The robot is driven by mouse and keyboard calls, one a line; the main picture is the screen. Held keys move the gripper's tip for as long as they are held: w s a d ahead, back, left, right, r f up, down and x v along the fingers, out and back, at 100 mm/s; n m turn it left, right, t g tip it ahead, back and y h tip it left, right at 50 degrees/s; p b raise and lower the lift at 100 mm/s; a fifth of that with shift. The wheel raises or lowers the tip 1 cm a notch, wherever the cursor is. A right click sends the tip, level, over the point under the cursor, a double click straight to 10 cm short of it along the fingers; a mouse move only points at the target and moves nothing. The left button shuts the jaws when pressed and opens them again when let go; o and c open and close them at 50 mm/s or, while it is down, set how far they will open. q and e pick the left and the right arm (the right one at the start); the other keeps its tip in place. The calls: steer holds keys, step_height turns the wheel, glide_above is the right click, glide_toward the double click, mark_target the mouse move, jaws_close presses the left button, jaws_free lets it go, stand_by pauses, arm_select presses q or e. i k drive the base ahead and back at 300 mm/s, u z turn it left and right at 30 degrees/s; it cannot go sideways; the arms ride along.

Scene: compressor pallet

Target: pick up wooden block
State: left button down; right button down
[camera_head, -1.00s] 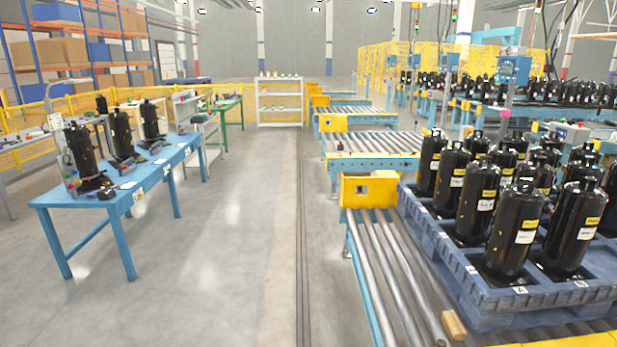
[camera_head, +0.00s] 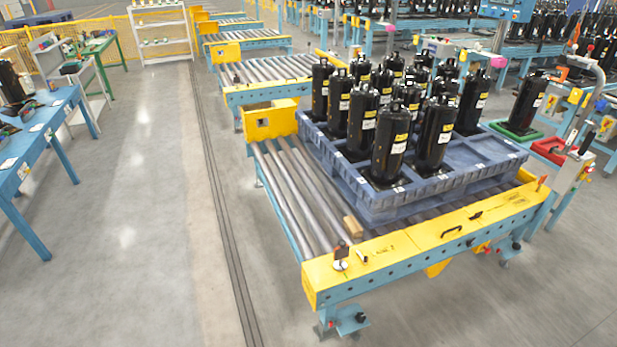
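A small wooden block (camera_head: 353,227) lies on the metal rollers of the conveyor (camera_head: 292,205). It sits close to the front left corner of the blue pallet (camera_head: 392,207), behind the yellow front end plate of the conveyor. Neither of my grippers shows in the head view.
Several black compressors (camera_head: 391,142) stand upright on the blue pallet beside the block. The yellow end plate (camera_head: 420,240) bounds the conveyor in front. Open floor (camera_head: 150,220) lies left of the conveyor, with a blue workbench (camera_head: 45,140) further left.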

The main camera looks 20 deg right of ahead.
mark_target(353, 228)
steer(key=z, duration=0.1)
steer(key=i, duration=1.25)
steer(key=z, duration=0.2)
